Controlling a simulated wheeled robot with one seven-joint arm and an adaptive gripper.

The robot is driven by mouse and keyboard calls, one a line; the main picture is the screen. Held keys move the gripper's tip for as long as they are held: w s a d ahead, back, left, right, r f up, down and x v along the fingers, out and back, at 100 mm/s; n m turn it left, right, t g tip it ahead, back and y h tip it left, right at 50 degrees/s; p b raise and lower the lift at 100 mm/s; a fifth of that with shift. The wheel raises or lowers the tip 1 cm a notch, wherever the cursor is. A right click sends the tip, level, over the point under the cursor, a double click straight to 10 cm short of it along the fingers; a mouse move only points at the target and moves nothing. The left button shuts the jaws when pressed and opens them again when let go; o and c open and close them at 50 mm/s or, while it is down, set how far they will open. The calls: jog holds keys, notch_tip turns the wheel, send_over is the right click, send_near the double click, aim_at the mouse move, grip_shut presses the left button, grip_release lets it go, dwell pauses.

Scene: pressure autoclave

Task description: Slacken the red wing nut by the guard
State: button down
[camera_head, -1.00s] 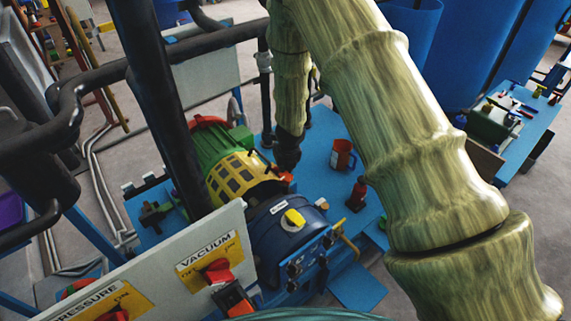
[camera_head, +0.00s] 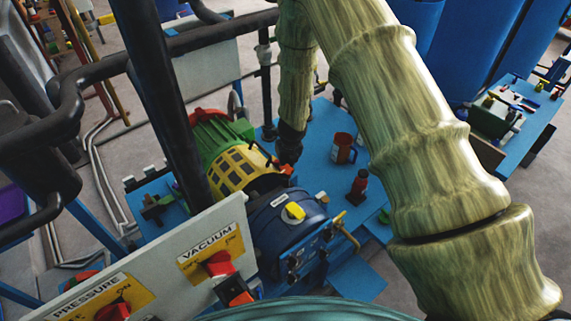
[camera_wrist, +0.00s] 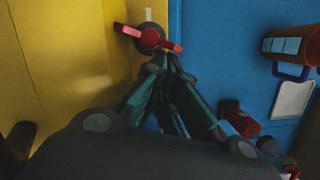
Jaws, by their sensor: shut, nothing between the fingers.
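The red wing nut (camera_wrist: 171,47) shows in the wrist view as two red wings on a dark round hub, beside the yellow guard (camera_wrist: 60,60). In the head view, a small red piece (camera_head: 287,168) shows at the right end of the yellow slotted guard (camera_head: 232,176). My gripper (camera_wrist: 165,66) is shut and empty, its tips just below the hub in the wrist view. I cannot tell whether they touch it. In the head view my gripper (camera_head: 287,152) points down by the guard's right end, its tips partly hidden.
An orange-red mug (camera_head: 342,147) and a dark red bottle (camera_head: 358,188) stand on the blue base (camera_head: 318,180) to the right. A blue motor-like housing (camera_head: 290,230) sits in front. A panel marked VACUUM (camera_head: 211,244) and black pipes (camera_head: 190,45) crowd the left.

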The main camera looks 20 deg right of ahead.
jog(key=shift+w+d+n, duration=0.15)
jog(key=shift+d+n, duration=0.15)
jog(key=shift+n, duration=0.5)
jog(key=shift+w+d+n+y+p, duration=0.3)
jog(key=shift+n+y+p, duration=0.15)
jog(key=shift+n, duration=0.55)
jog(key=shift+w+d+n+g+y, duration=0.15)
jog(key=shift+w+n, duration=0.1)
jog(key=shift+n, duration=0.55)
jog(key=shift+w+d+n+g+y, duration=0.15)
jog(key=shift+w+n, duration=0.1)
jog(key=shift+n, duration=0.55)
jog(key=shift+r, duration=0.15)
